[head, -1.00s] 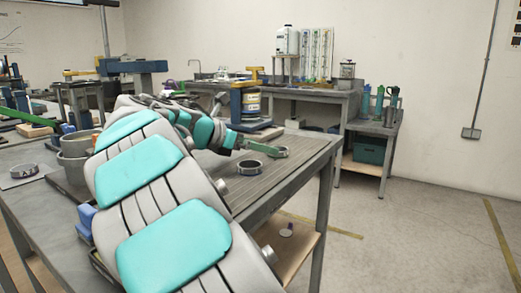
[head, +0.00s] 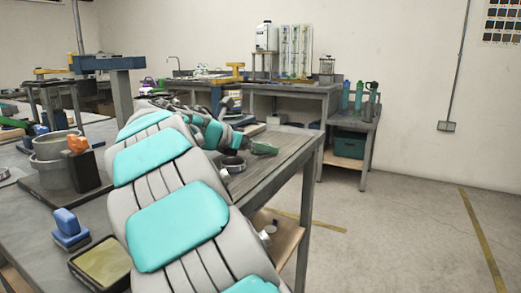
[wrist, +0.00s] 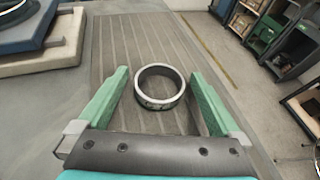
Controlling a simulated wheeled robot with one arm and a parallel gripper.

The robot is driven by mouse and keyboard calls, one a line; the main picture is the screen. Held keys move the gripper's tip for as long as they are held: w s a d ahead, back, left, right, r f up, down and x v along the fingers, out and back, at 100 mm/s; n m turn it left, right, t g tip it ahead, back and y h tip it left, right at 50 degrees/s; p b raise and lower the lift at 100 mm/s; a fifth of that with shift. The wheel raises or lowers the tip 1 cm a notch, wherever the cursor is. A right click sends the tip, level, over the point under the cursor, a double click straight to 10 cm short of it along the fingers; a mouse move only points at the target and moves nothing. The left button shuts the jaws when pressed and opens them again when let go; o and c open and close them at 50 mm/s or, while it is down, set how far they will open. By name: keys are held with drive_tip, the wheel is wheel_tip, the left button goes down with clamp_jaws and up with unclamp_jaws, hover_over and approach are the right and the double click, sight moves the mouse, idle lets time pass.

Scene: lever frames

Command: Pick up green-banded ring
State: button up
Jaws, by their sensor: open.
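A ring (wrist: 158,103) with a pale metal rim and a dark band carrying pale, faintly greenish marks lies flat on the grooved bench top in the wrist view. My gripper (wrist: 160,73) is open, with its two green fingers on either side of the ring and a gap on each side. The ring sits close to the fingertips, and nothing is gripped. In the head view my gripper (head: 263,148) is low over the bench near its right edge.
The bench's right edge drops to open floor (head: 400,225). In the wrist view a pale board (wrist: 50,57) with a blue block lies at upper left. In the head view a grey pot (head: 50,146), a black holder (head: 86,172) and a blue block (head: 68,228) stand left of my arm.

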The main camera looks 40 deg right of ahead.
drive_tip(key=shift+c, duration=0.2)
drive_tip(key=c, duration=1.4)
drive_tip(key=shift+r, duration=0.15)
